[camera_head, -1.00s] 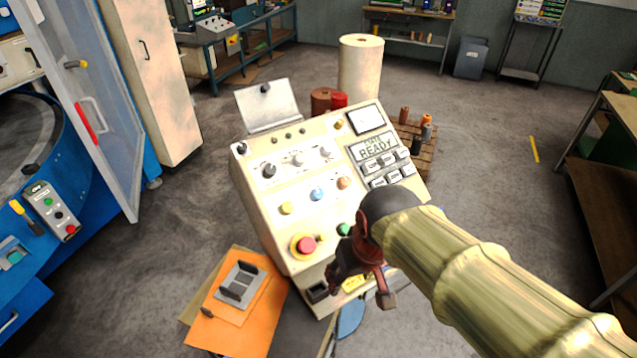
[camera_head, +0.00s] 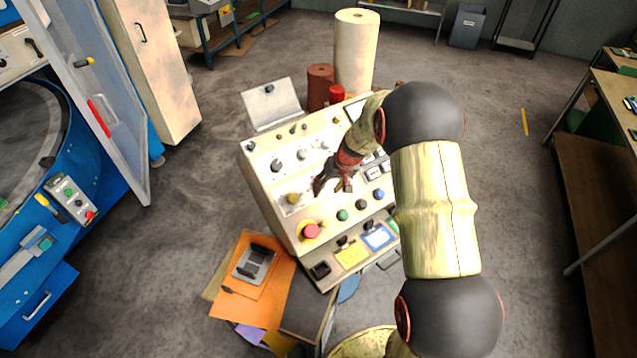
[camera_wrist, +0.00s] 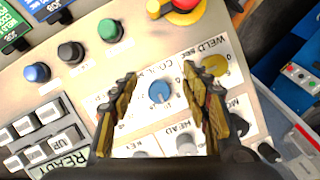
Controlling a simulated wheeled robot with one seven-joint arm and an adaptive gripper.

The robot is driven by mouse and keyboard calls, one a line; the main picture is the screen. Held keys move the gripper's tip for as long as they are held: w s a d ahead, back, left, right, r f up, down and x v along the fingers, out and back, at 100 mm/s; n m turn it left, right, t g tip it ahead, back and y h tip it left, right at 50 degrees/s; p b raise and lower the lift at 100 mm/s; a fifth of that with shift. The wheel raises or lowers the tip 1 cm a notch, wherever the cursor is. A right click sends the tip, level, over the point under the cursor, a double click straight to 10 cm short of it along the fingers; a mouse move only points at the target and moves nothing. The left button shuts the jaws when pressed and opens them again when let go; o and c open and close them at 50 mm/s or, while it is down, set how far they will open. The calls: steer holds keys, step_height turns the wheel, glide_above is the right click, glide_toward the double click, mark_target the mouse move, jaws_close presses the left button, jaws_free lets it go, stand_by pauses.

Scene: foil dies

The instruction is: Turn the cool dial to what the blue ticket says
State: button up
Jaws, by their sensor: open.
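The cool dial (camera_wrist: 160,93) is a blue round knob on a white plate, its label partly hidden. In the wrist view it sits between the fingers of my gripper (camera_wrist: 159,76), with a gap on both sides. My gripper is open and empty. In the head view my gripper (camera_head: 331,186) is over the panel and hides the dial. The blue ticket (camera_head: 377,237) is on the panel's lower front edge. It also shows cut off at the top left of the wrist view (camera_wrist: 42,7). Its setting cannot be read.
The yellow weld dial (camera_wrist: 215,66) and the grey head dial (camera_wrist: 186,143) are close beside my fingers. A red stop button (camera_head: 311,231), green, black and blue buttons and a yellow ticket (camera_head: 351,254) are on the panel. A green ticket (camera_wrist: 10,26) shows in the wrist view.

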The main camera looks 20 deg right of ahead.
steer(key=shift+n+t, duration=0.5)
steer(key=shift+n, duration=0.2)
steer(key=shift+w+d+f+p, duration=0.1)
steer(key=shift+w+f+p, duration=0.2)
steer(key=shift+w+f, duration=1.1)
steer(key=shift+w+d+f+p, duration=0.1)
steer(key=shift+w+f+p, duration=0.2)
steer(key=shift+w+f, duration=1.1)
steer(key=shift+w+r, duration=0.15)
steer(key=shift+r, duration=0.05)
steer(key=shift+c, duration=1.4)
steer(key=c, duration=0.7)
steer(key=shift+c, duration=0.8)
